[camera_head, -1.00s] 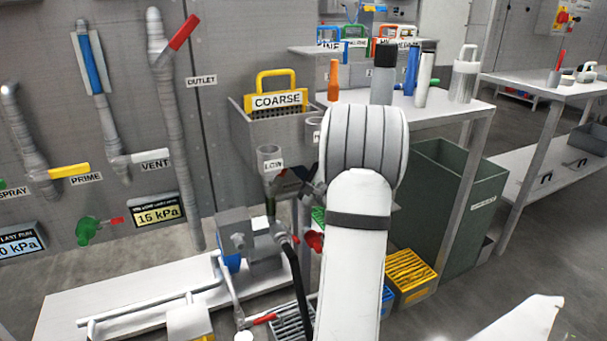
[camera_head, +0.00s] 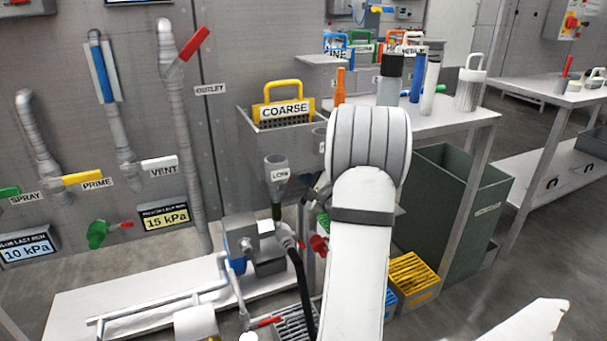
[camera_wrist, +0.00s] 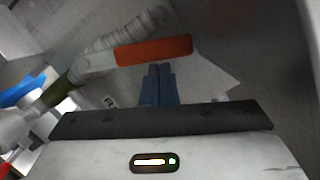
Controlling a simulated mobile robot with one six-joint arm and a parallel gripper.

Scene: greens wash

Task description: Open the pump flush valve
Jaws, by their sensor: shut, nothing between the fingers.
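In the wrist view, my gripper (camera_wrist: 159,72) is shut, its blue-grey fingers together with nothing between them. An orange-red lever (camera_wrist: 153,50) lies just beyond the fingertips, across the picture; I cannot tell whether they touch. It joins a pale pipe with an olive section (camera_wrist: 62,88). No label shows on it, so I cannot confirm it is the flush valve. In the head view, the pump (camera_head: 255,245) stands on a white bench left of my arm. A red handle (camera_head: 319,245) shows beside my arm, and another red lever (camera_head: 266,322) lies in front. My arm hides the fingertips.
A cup labelled LOW (camera_head: 277,172) and a COARSE basket (camera_head: 283,112) are above the pump. A black hose (camera_head: 302,285) runs down beside it. Wall valves with coloured handles stand left. A yellow crate (camera_head: 412,276) and green bin (camera_head: 465,205) are right.

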